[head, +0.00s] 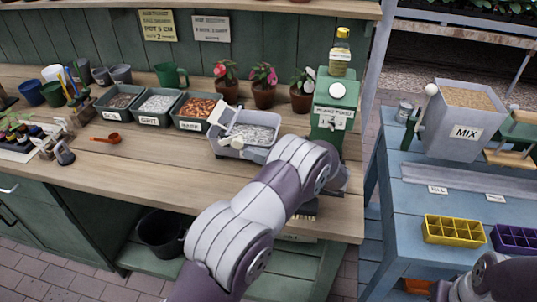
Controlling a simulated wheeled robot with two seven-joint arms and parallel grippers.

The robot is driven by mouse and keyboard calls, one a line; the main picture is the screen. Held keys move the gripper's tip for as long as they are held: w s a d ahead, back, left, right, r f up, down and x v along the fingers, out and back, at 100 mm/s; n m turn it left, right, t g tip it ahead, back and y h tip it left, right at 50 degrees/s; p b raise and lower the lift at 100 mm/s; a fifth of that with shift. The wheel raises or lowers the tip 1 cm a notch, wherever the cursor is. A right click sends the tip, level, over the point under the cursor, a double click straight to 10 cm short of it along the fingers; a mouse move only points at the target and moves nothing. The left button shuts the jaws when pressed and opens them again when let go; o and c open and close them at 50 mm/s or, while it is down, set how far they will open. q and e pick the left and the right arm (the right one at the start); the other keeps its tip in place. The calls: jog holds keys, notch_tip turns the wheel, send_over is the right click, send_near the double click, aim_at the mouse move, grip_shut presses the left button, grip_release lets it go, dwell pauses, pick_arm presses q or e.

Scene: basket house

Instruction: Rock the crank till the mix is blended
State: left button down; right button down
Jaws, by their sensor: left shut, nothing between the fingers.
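A grey hopper labelled MIX (450,135) stands on the blue table at the right, filled with a brown granular mix (468,97). On its left side is a crank with a white round knob (432,90), which stands up near the rim. My left arm reaches across the wooden bench from the bottom. Its gripper (341,184) is at the bench's right end, below the green dispenser and left of the hopper, apart from the crank. The fingers are mostly hidden by the wrist; the gripper is shut and empty. Only a part of my right arm shows at the bottom right; its gripper is out of view.
A green dispenser (327,135) and a grey tub (228,145) of pale material stand on the bench (150,165). Potted flowers (263,93) and labelled bins (155,119) stand behind. Yellow (453,240) and purple (515,250) trays lie on the blue table (408,200). A gap separates bench and table.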

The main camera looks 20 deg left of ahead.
pick_arm(q)
jog(key=shift+a, duration=0.25)
jog(key=shift+a+r+h+b, duration=0.2)
jog(key=shift+r+h+b, duration=0.25)
jog(key=shift+b, duration=0.3)
jog(key=shift+a, duration=0.1)
